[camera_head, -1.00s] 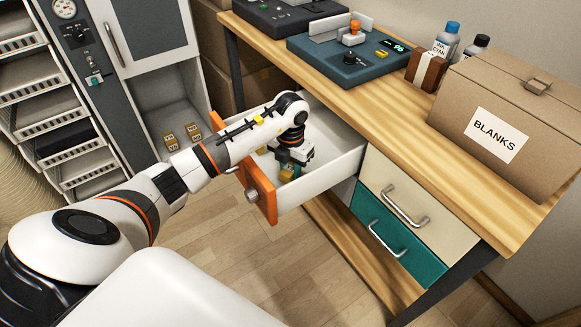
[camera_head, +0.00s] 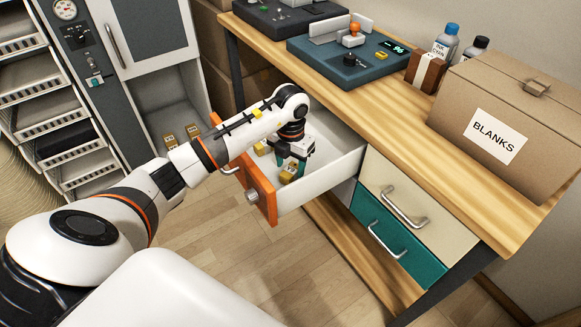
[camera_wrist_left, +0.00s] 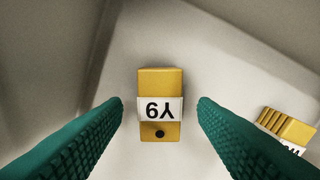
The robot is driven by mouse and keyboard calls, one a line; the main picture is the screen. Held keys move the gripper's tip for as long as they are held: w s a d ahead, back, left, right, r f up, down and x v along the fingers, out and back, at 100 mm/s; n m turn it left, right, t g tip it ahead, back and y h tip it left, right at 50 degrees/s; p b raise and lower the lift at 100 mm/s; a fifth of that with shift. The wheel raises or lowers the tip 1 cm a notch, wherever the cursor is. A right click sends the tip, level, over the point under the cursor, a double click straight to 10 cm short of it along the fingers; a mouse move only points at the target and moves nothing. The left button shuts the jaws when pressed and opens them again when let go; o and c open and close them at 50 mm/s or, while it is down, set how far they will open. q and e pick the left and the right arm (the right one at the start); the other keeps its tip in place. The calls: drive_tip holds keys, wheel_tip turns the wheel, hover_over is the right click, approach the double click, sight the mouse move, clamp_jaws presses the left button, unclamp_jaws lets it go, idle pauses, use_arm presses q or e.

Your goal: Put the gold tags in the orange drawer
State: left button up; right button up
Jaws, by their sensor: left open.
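The orange drawer (camera_head: 263,183) stands pulled out under the bench, with a white inside. A gold tag (camera_head: 291,172) lies in it below my left gripper (camera_head: 292,162), and a second gold tag (camera_head: 260,148) lies further left inside. My left gripper is open, its teal fingers on either side of the first tag. In the left wrist view, that tag (camera_wrist_left: 160,82), marked "Y9" or similar, lies between the spread fingers, apart from both; another gold tag (camera_wrist_left: 286,128) is at right. Two gold tags (camera_head: 170,141) (camera_head: 193,131) sit in the grey cabinet's open bay. My right gripper is out of view.
The wooden bench (camera_head: 400,118) overhangs the drawer and carries a teal press (camera_head: 340,68) and a "BLANKS" box (camera_head: 510,100). Cream (camera_head: 420,200) and teal (camera_head: 375,225) drawers are shut at right. Tray racks (camera_head: 60,130) stand at left.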

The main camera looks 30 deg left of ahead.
sight(291, 170)
use_arm(q)
wheel_tip(291, 170, up, 10)
drive_tip(key=shift+p, duration=0.35)
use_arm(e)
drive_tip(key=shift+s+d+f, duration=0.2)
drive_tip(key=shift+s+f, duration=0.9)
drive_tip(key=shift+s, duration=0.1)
use_arm(q)
drive_tip(key=shift+r, duration=0.1)
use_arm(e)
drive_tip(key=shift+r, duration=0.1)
